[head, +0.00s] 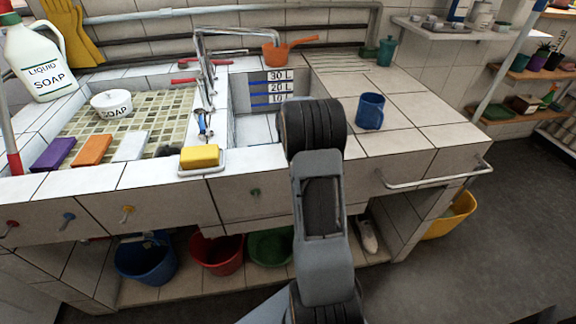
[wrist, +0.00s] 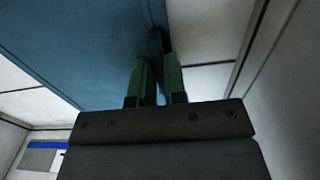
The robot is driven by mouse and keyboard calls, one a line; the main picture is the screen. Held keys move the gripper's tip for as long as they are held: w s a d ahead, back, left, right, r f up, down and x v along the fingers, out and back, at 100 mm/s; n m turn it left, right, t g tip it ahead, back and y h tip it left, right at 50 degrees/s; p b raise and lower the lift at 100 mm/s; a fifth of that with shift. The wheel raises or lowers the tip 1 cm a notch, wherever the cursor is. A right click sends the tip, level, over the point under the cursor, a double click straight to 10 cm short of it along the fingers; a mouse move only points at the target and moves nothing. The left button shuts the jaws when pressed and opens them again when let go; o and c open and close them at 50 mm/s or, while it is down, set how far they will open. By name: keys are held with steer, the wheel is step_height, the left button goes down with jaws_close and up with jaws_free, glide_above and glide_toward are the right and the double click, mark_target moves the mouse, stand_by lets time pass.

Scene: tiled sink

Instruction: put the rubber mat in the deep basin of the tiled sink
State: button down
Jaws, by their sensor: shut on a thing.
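The rubber mat looks like a broad flat blue sheet (wrist: 75,45) filling the upper left of the wrist view. My gripper (wrist: 158,65) has green fingers closed on a blue edge of it. In the head view my own arm hides both the gripper and the mat. The deep basin (head: 258,128) of the tiled sink is left of my arm, with 10 L, 20 L and 30 L marks on its back wall. White tile and a blue stripe at lower left in the wrist view suggest the gripper is at the basin. Whether the mat touches the basin is hidden.
A blue mug (head: 370,111) stands on the tiled counter right of the basin. A yellow sponge (head: 199,156) sits on a dish at the front edge. A tap (head: 207,75) rises left of the basin, and an orange pan (head: 283,52) is behind it.

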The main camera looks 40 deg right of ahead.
steer(key=c, duration=1.2)
jaws_free()
steer(key=shift+o, duration=0.2)
step_height(320, 180, up, 12)
steer(key=p, duration=0.3)
steer(key=shift+r, duration=0.15)
